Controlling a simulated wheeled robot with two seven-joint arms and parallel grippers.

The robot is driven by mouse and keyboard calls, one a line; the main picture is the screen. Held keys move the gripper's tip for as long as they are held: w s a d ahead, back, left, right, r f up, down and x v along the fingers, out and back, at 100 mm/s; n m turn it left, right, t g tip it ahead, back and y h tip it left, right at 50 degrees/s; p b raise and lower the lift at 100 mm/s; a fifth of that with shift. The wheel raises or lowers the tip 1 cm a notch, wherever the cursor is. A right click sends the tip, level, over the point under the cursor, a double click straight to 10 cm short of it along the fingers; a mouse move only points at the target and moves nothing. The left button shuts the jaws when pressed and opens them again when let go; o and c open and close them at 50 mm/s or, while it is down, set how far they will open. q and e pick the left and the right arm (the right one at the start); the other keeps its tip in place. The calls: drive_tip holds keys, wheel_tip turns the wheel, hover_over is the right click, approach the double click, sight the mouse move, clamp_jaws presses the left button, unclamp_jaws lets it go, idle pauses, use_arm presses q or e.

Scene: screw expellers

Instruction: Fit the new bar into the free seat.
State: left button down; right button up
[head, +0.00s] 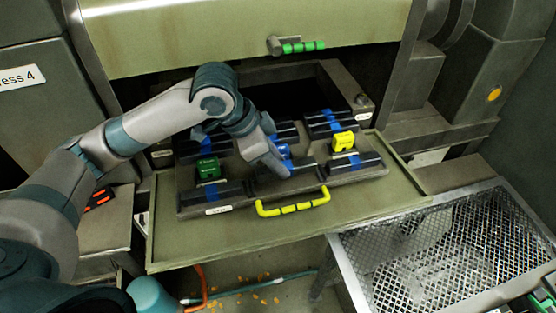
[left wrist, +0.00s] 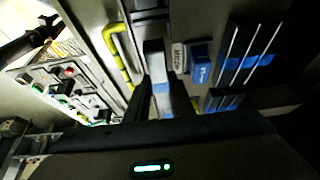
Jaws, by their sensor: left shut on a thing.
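My left gripper (head: 280,168) reaches down over the middle of the tray's front row. In the left wrist view, my left gripper (left wrist: 160,105) is shut on a grey bar with a blue band (left wrist: 157,72). In the head view, the gripper mostly hides this bar. The free seat appears to be the front-middle place (head: 300,181), between the front-left bar (head: 232,190) and the front-right bar (head: 371,161). Whether the held bar touches the seat cannot be told. A blue block (head: 284,151) stands just behind the gripper. My right gripper is not in view.
A green block (head: 208,169) and a yellow block (head: 343,140) stand on the tray. A yellow handle (head: 293,206) runs along its front edge. The dark machine opening is behind. A mesh-bottomed metal bin (head: 430,235) stands at the right.

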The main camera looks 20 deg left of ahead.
use_arm(q)
drive_tip(key=shift+f, duration=0.5)
idle(0.4)
drive_tip(key=c, duration=1)
unclamp_jaws()
drive_tip(key=shift+c, duration=0.2)
wheel_tip(320, 180, up, 8)
drive_tip(key=p, duration=0.9)
drive_tip(key=shift+f, duration=0.15)
wheel_tip(320, 180, up, 2)
drive_tip(key=shift+r+p, duration=0.15)
drive_tip(key=shift+p, duration=0.35)
drive_tip(key=shift+s, duration=0.1)
